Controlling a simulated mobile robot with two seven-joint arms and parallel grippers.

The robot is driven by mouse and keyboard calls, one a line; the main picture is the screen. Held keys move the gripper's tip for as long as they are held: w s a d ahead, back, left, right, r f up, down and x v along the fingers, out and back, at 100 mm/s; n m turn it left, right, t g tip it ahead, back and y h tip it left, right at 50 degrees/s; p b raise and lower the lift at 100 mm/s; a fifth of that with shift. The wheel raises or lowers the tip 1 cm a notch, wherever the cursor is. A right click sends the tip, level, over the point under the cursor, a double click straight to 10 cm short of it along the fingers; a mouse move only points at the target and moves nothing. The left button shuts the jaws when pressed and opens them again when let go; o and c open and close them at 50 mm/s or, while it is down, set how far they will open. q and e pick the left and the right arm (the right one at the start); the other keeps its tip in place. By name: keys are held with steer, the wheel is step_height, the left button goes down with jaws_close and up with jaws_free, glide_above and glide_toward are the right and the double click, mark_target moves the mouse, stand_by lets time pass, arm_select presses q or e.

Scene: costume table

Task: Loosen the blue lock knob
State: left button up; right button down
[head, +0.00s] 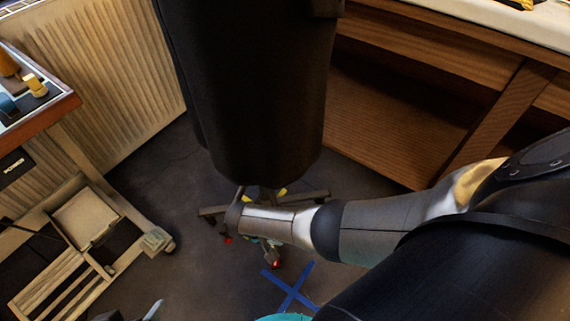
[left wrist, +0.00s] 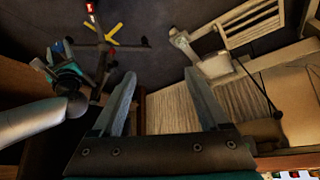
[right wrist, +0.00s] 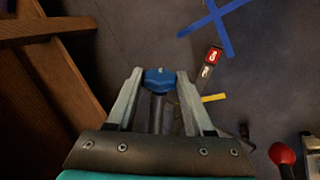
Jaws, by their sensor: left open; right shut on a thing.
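The blue lock knob (right wrist: 159,78) shows in the right wrist view on top of a grey post. My right gripper (right wrist: 159,74) has one finger on each side of it and is shut on it. In the head view the knob is hidden behind my right arm and the dark dress form (head: 250,95). In the left wrist view my right gripper (left wrist: 65,68) shows at the left, close to the stand's legs. My left gripper (left wrist: 160,73) is open, with nothing between its fingers. Only its tips show at the bottom of the head view (head: 130,313).
The form's stand has dark legs with red-marked casters (head: 273,261). A blue tape cross (head: 290,289) lies on the floor. Wooden shelving (head: 410,110) stands at the right. A table (head: 45,114) and a pale wooden frame (head: 70,265) stand at the left.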

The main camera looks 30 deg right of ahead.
steer(key=shift+a+f+h+b, duration=0.1)
steer(key=shift+f+h+b, duration=0.05)
steer(key=shift+h+b, duration=0.5)
arm_select(q)
steer(key=w+d+t+h+b, duration=0.1)
steer(key=w+d+t+h, duration=0.1)
steer(key=w+d+t, duration=0.2)
steer(key=shift+d+f+m+t+h, duration=0.15)
steer(key=shift+d+m+t+h, duration=0.15)
steer(key=shift+d, duration=0.5)
arm_select(e)
steer(key=shift+h, duration=0.45)
steer(key=shift+c, duration=1.7)
jaws_free()
